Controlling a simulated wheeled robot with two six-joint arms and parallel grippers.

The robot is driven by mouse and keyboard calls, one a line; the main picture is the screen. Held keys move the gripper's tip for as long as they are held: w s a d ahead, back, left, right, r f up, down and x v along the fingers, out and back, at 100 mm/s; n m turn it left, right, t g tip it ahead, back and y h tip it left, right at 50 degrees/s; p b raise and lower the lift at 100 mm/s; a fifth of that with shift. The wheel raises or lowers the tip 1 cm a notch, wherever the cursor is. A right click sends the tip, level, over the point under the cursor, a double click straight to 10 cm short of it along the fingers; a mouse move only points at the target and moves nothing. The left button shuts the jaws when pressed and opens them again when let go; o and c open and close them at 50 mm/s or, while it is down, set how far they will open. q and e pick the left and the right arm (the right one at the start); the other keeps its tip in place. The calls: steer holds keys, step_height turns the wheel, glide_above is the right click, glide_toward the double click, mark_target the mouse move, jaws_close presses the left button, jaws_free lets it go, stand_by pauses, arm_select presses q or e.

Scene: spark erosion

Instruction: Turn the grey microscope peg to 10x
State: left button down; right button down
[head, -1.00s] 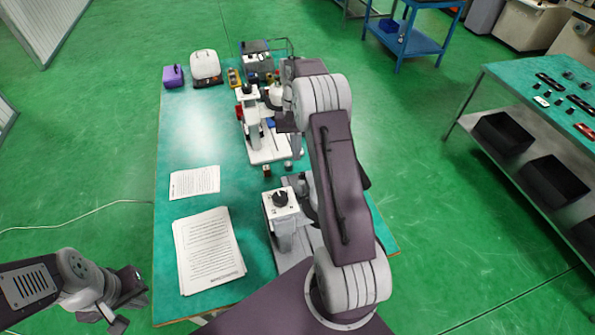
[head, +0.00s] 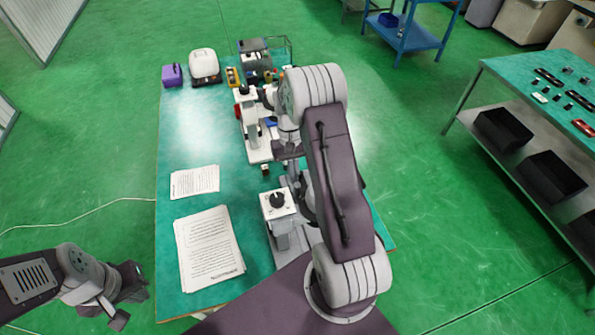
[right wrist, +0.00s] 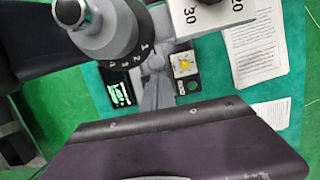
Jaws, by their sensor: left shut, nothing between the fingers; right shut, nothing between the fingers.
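The near microscope (head: 292,240) stands at the table's right side, with a dark peg (head: 277,199) on its white, flat top. The right wrist view shows part of that white top (right wrist: 205,12) with the marks 30 and 20; the peg and the 10 mark are not clear there. My right gripper (head: 289,152) is shut and empty, beyond and a little right of the peg, apart from it; my arm partly hides its fingers. My left gripper (head: 118,317) is shut and empty, left of the table's near edge.
A second microscope (head: 251,118) stands further back. A grey part with a number scale (right wrist: 118,50) is close in the right wrist view. Printed sheets (head: 208,250) lie left of the near microscope. A purple case (head: 172,76) stands at the back left.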

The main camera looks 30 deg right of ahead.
arm_select(q)
steer(key=shift+a+r, duration=0.1)
steer(key=shift+a, duration=0.2)
arm_select(e)
steer(key=shift+s+a+r+n+h, duration=0.1)
steer(key=shift+s+a+n+h, duration=0.05)
steer(key=shift+a+n, duration=0.35)
steer(key=shift+s+a+n+h, duration=0.1)
steer(key=shift+a+n+h, duration=0.05)
steer(key=shift+a+n, duration=0.35)
arm_select(q)
steer(key=shift+d, duration=0.2)
arm_select(e)
steer(key=shift+d, duration=0.15)
arm_select(q)
steer(key=shift+r, duration=0.15)
arm_select(e)
steer(key=shift+w+d, duration=0.1)
steer(key=shift+d, duration=0.65)
